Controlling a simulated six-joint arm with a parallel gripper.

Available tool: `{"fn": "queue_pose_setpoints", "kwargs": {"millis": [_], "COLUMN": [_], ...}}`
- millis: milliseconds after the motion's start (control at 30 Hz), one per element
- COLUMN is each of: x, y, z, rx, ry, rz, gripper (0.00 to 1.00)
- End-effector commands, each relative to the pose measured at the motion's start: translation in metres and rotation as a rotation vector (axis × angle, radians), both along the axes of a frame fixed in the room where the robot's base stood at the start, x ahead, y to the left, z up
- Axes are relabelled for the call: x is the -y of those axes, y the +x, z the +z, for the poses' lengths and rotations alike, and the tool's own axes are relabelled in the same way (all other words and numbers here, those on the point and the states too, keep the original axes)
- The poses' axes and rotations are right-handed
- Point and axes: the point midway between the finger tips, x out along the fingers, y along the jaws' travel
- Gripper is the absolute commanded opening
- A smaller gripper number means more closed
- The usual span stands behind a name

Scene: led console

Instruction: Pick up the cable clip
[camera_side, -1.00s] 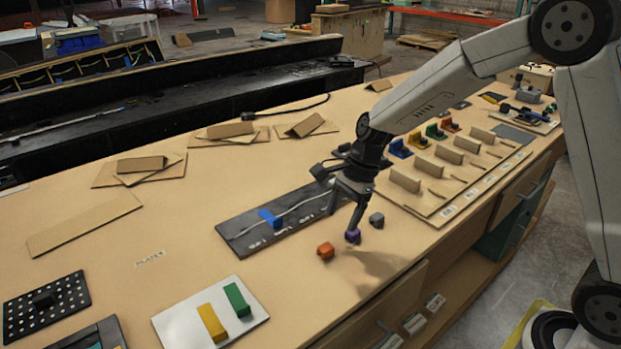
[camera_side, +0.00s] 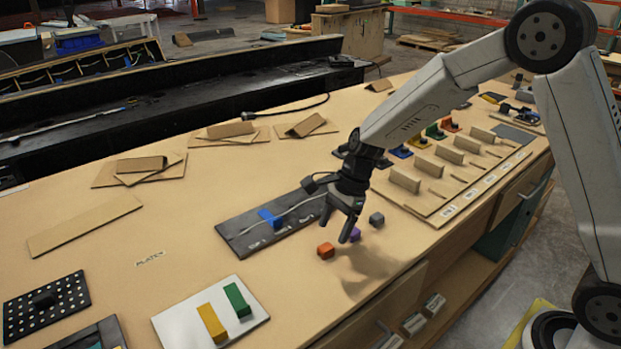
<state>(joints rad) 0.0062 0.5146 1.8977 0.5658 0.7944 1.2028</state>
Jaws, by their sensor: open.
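Three small loose blocks lie on the wooden bench in front of the dark board: an orange one (camera_side: 326,250), a purple one (camera_side: 355,234) and a grey one (camera_side: 376,220). A blue piece (camera_side: 268,217) sits over a pale cable on the dark board (camera_side: 240,238). I cannot tell for certain which of these is the cable clip. My gripper (camera_side: 333,236) is open and points down, with nothing visible between its fingers. Its fingertips appear near the orange and purple blocks.
A white plate (camera_side: 255,319) with a yellow bar (camera_side: 212,323) and a green bar (camera_side: 237,300) lies at the front. Upright wooden dividers and coloured pieces stand to the right. Cardboard sheets lie at the back left.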

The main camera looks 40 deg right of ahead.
Motion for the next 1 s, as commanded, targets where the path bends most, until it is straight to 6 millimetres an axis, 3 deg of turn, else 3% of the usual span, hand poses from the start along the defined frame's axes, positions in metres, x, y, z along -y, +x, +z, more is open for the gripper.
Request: {"fn": "queue_pose_setpoints", "kwargs": {"millis": [400,1000], "x": [-0.018,-0.019], "y": [0.000,0.000], "z": [-0.039,-0.042], "rx": [-0.002,0.000], "ry": [-0.001,-0.001], "rz": [0.002,0.001], "gripper": [0.76,0.73]}}
